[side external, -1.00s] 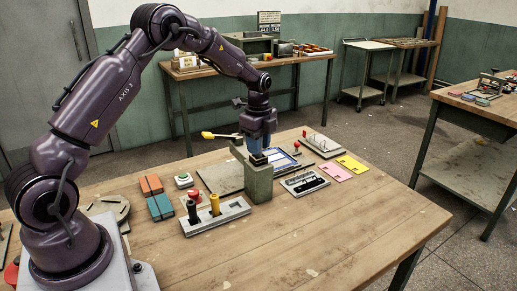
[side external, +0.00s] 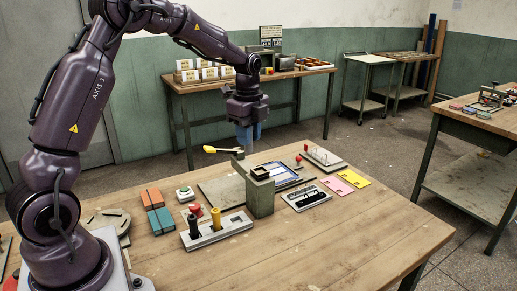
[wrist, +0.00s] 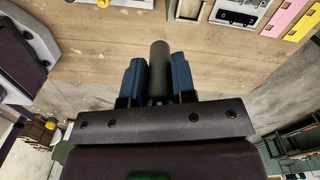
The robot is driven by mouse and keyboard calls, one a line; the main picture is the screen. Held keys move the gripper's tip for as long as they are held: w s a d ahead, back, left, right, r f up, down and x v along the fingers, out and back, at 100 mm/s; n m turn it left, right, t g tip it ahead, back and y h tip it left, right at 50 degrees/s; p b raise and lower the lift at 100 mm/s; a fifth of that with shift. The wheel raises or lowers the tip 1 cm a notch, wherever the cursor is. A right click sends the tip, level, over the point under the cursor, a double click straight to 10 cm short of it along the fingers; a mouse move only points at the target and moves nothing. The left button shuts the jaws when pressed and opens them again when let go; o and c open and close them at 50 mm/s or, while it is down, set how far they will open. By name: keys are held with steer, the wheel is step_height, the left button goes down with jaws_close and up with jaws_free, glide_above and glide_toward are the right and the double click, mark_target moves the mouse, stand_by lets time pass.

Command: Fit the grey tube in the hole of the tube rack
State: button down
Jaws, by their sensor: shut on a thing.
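The grey tube (wrist: 159,62) is held between the two blue fingers of my gripper (wrist: 159,78) in the wrist view, with its far end sticking out past them. In the side view my gripper (side external: 247,137) hangs in the air above the grey-green feeder block (side external: 261,197); the tube is hard to make out there. The tube rack (side external: 233,227) is a light grey bar at the front of the table. A black tube (side external: 194,227) and a yellow tube (side external: 216,219) stand upright in it. Its right part carries no tube; the hole there is too small to see clearly.
A red knob (side external: 195,209), orange and teal boxes (side external: 160,220) and a green button (side external: 185,193) lie left of and behind the rack. A yellow-handled part (side external: 222,150) sticks out beside the feeder. A black-slotted tray (side external: 307,197) is right. The table's front right is clear.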

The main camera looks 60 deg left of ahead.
steer(key=s+d+r, duration=0.3)
steer(key=s+r, duration=0.1)
steer(key=s, duration=0.4)
steer(key=shift+w+a+f, duration=0.35)
steer(key=shift+w+f, duration=0.2)
steer(key=shift+f, duration=3.3)
steer(key=shift+w+a+f, duration=0.4)
steer(key=shift+w+f, duration=0.15)
steer(key=shift+f, duration=3.3)
steer(key=shift+w+a+f, duration=0.35)
steer(key=shift+w+f, duration=0.2)
steer(key=shift+f, duration=3.3)
steer(key=shift+f, duration=0.95)
steer(key=c, duration=0.8)
jaws_free()
steer(key=shift+c, duration=0.2)
